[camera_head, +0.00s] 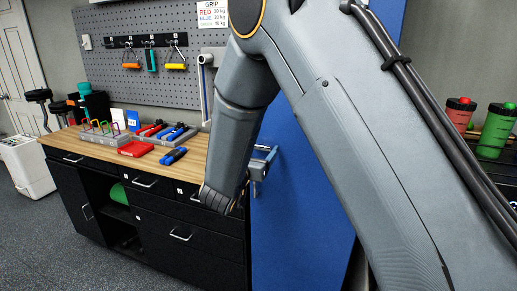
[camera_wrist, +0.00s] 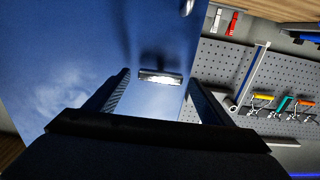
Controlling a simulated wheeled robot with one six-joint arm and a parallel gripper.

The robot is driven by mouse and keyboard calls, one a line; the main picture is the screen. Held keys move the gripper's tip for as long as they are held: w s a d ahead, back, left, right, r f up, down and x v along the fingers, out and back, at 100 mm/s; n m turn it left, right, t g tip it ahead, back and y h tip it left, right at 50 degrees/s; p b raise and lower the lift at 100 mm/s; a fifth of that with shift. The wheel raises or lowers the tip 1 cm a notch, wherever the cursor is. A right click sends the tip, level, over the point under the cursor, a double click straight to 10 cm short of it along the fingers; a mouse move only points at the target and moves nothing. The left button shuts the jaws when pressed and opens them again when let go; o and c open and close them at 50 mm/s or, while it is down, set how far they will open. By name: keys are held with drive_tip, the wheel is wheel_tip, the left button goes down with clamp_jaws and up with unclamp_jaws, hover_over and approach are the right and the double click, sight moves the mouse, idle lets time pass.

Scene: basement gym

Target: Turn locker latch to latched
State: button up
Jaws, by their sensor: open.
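The blue locker door (camera_head: 300,150) stands upright behind my arm in the head view. It also fills the left of the wrist view (camera_wrist: 70,60). A silver bar-shaped latch handle (camera_wrist: 160,76) lies across the wrist view on the blue door. My gripper (camera_wrist: 160,90) is open, with one dark finger on each side of the handle. The fingers do not appear to touch it; the gap in depth is unclear. In the head view, metal fittings (camera_head: 261,163) show beside my wrist at the door's left side, while my arm hides much of the door.
Left of the locker is a workbench (camera_head: 70,140) with hand tools and black drawers. A grey pegboard (camera_head: 110,75) with hanging tools is behind it and shows right in the wrist view. Red and green bottles (camera_head: 495,130) stand at the right. Open floor (camera_head: 60,240) lies front left.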

drive_tip(key=c, duration=1)
drive_tip(key=shift+c, duration=0.2)
drive_tip(key=shift+m+b, duration=0.3)
drive_tip(key=shift+b, duration=0.05)
drive_tip(key=m+b, duration=0.3)
drive_tip(key=shift+f+m, duration=0.1)
drive_tip(key=shift+m, duration=0.3)
drive_tip(key=m+b, duration=0.4)
drive_tip(key=shift+d, duration=0.1)
drive_tip(key=m+b, duration=0.5)
drive_tip(key=b, duration=0.1)
drive_tip(key=shift+d+f+m+b, duration=0.1)
drive_tip(key=shift+f+m+b, duration=0.1)
drive_tip(key=shift+m+b, duration=0.15)
drive_tip(key=m+b, duration=0.4)
drive_tip(key=shift+s+r, duration=0.1)
